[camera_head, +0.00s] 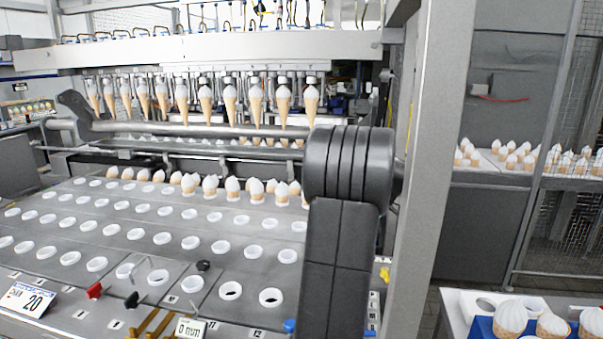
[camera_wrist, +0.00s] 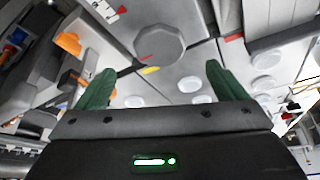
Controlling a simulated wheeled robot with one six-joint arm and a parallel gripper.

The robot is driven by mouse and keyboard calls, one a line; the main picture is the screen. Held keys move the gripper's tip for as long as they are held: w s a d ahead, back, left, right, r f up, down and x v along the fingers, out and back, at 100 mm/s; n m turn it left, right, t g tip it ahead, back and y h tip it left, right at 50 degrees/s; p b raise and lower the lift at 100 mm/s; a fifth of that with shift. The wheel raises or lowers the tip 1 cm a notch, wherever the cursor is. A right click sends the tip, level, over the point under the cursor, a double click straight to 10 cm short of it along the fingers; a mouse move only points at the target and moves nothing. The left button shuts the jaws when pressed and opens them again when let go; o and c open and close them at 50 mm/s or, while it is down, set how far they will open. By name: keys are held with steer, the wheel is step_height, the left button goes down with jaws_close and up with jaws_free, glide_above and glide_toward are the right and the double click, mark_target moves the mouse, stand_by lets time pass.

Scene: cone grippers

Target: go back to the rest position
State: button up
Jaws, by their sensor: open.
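My gripper (camera_wrist: 154,88) shows in the wrist view with two green fingers spread wide apart. It is open, and nothing is held between the fingers. A grey knob-like round part (camera_wrist: 160,44) lies beyond the fingertips, and I cannot tell how far away it is. In the head view, my dark arm stands upright right of the middle and hides part of the machine; the gripper itself does not show there.
A grey plate with rows of white-rimmed holes (camera_head: 105,230) fills the left. White-topped cones (camera_head: 211,187) stand along its back, and more hang (camera_head: 256,104) above. A metal post (camera_head: 437,150) rises right of my arm. A blue tray with cones (camera_head: 485,328) sits at the lower right.

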steer(key=x, duration=0.6)
steer(key=shift+w+a+f, duration=0.1)
steer(key=shift+a+f, duration=0.1)
steer(key=shift+f, duration=0.15)
steer(key=shift+r+m+t+h+p, duration=0.1)
steer(key=shift+m+t+h+p, duration=0.1)
steer(key=shift+m+p, duration=0.35)
steer(key=shift+r+m+t+h+p, duration=0.1)
steer(key=shift+r+m+t+p, duration=0.2)
steer(key=shift+m, duration=0.35)
steer(key=m+h+p, duration=0.1)
steer(key=m+p, duration=0.2)
steer(key=m, duration=0.1)
steer(key=shift+a+f+t, duration=0.1)
steer(key=shift+f+t, duration=0.05)
steer(key=shift+t, duration=0.15)
steer(key=shift+a+f+m+h+p, duration=0.1)
steer(key=shift+m+h+p, duration=0.7)
steer(key=shift+m+p, duration=0.7)
steer(key=shift+a+f+m+h, duration=0.1)
steer(key=shift+m+h, duration=0.7)
steer(key=shift+m, duration=1.3)
steer(key=shift+a+m+h, duration=0.1)
steer(key=shift+m+h, duration=0.7)
steer(key=shift+m, duration=1.6)
steer(key=shift+g, duration=0.4)
